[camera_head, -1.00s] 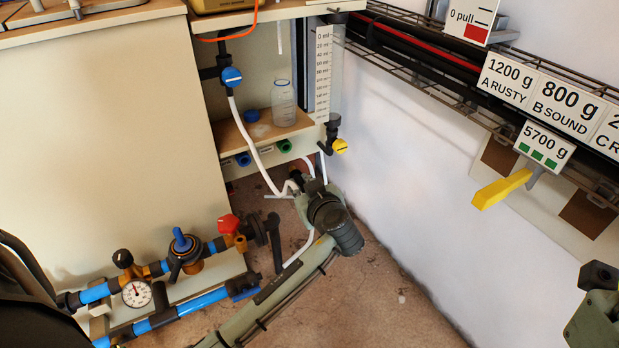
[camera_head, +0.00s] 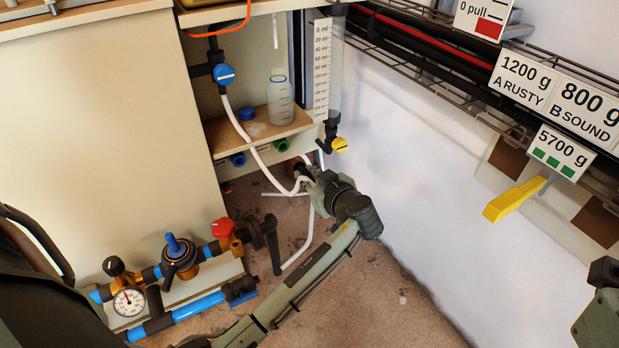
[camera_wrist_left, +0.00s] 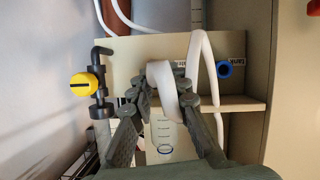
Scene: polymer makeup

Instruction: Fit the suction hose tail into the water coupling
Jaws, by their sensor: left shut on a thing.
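My left gripper (camera_head: 300,180) is shut on the white suction hose (camera_head: 262,162), low in front of the cabinet. In the left wrist view the gripper (camera_wrist_left: 166,92) pinches the white hose (camera_wrist_left: 163,78), which bends in a loop beside the fingers; its free end cannot be made out. A blue coupling (camera_head: 238,159) sits on the panel below the shelf, left of the gripper. It shows in the left wrist view (camera_wrist_left: 223,68) right of the hose and apart from it, beside a partly hidden label. A green coupling (camera_head: 281,145) is on the same panel.
A clear bottle (camera_head: 280,100) and a blue cap (camera_head: 246,114) are on the shelf. A yellow valve (camera_head: 339,145) hangs below the graduated tube. Blue pipework with a gauge (camera_head: 128,302) stands lower left. A white wall (camera_head: 420,200) bounds the right side.

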